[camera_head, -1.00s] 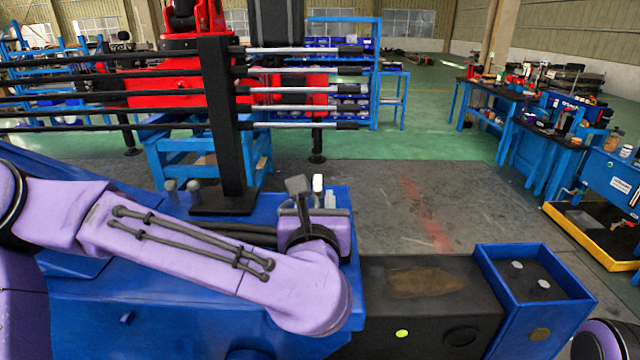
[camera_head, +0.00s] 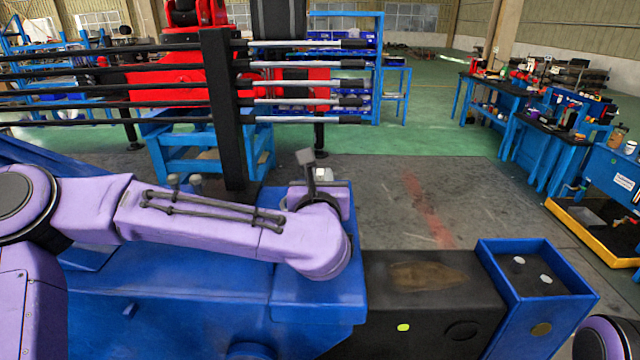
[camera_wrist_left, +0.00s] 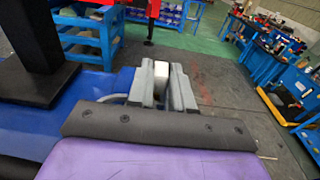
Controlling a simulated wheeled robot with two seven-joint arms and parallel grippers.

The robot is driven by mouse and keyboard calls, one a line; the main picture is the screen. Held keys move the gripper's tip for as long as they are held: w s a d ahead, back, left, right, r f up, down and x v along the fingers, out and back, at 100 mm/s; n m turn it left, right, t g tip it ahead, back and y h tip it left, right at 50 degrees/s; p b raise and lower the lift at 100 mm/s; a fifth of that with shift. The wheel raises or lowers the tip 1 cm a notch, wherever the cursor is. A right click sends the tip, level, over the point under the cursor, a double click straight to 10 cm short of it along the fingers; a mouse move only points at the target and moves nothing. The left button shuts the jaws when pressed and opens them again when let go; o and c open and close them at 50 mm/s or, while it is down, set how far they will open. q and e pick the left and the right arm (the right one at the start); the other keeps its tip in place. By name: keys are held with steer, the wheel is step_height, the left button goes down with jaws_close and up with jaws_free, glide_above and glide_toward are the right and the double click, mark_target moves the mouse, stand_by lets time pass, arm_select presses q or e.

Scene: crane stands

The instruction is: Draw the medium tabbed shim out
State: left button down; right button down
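My left gripper (camera_wrist_left: 161,82) shows in the left wrist view with its two grey fingers close on either side of a small white-topped block (camera_wrist_left: 161,70). I cannot tell whether the fingers touch it, or whether this is the medium tabbed shim. In the head view my purple left wrist hides most of the gripper, and only a small pale patch (camera_head: 322,174) shows beside it, over the right end of the blue machine (camera_head: 190,300). My right gripper is out of the picture; only part of my right arm shows at the lower right corner.
A black post (camera_head: 226,110) with several horizontal bars stands behind my left forearm. Two grey knobs (camera_head: 174,181) stand left of it. A blue open-topped box (camera_head: 556,305) with two pale round pieces is at the right end of the black beam (camera_head: 420,285).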

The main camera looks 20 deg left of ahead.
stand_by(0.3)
arm_select(q)
step_height(320, 180, up, 6)
steer(key=p, duration=0.3)
steer(key=shift+r, duration=0.25)
stand_by(0.4)
steer(key=shift+s+a+f, duration=0.1)
